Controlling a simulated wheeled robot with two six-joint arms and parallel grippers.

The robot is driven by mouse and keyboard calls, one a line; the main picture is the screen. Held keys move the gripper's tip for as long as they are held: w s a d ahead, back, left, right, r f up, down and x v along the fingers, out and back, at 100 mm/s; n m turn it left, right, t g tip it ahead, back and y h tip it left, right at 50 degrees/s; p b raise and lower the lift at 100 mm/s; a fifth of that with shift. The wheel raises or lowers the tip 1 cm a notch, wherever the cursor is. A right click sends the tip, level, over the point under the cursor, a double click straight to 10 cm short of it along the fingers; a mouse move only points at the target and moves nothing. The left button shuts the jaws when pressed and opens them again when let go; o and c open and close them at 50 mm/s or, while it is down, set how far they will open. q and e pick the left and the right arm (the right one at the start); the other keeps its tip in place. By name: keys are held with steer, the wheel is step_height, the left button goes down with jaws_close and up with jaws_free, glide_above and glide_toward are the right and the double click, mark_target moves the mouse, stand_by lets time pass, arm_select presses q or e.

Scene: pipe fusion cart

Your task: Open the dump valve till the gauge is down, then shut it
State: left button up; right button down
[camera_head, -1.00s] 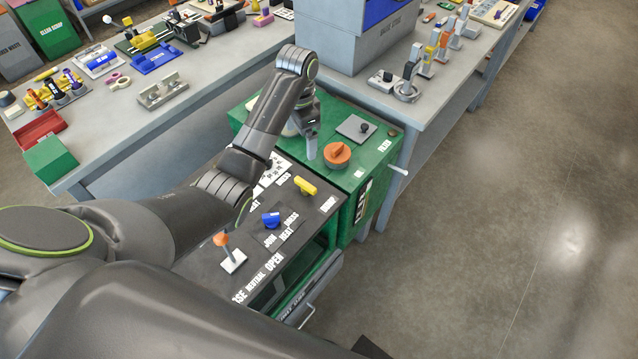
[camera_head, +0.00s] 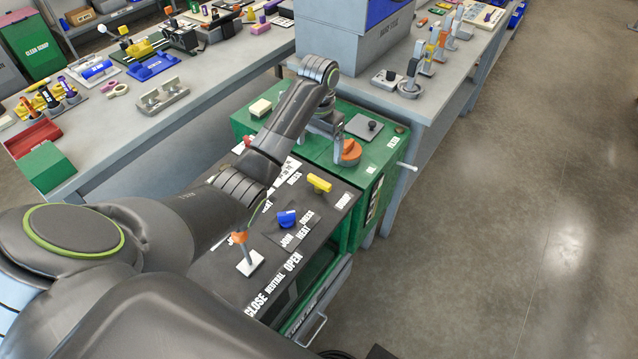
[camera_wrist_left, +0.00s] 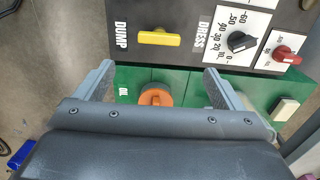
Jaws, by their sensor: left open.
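The dump valve is a yellow bar handle (camera_head: 319,183) on the dark panel top of the green cart. In the left wrist view the yellow handle (camera_wrist_left: 157,38) lies crosswise beside the DUMP label. My left gripper (camera_head: 326,127) is over the green box at the panel's far end, by the orange cap. In the left wrist view my left gripper (camera_wrist_left: 158,68) is open and empty, its fingers either side of the orange cap (camera_wrist_left: 156,96), with the yellow handle beyond the tips. I cannot make out a pressure gauge. My right gripper is not in view.
The panel also bears a blue handle (camera_head: 287,218), an orange-topped lever (camera_head: 240,240), a black dial knob (camera_wrist_left: 240,41) and a red knob (camera_wrist_left: 284,53). A cream block (camera_wrist_left: 285,108) sits on the green box. Grey workbenches stand behind; open floor lies right.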

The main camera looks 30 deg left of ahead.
mark_target(319, 180)
arm_select(q)
step_height(319, 180, down, 10)
steer(key=shift+f+b, duration=0.25)
steer(key=shift+b, duration=0.4)
steer(key=shift+f, duration=0.85)
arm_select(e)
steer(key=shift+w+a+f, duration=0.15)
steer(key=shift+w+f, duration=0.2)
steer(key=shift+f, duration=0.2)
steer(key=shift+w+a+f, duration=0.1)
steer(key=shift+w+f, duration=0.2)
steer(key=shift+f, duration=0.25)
arm_select(q)
steer(key=shift+d, duration=0.1)
steer(key=c, duration=1)
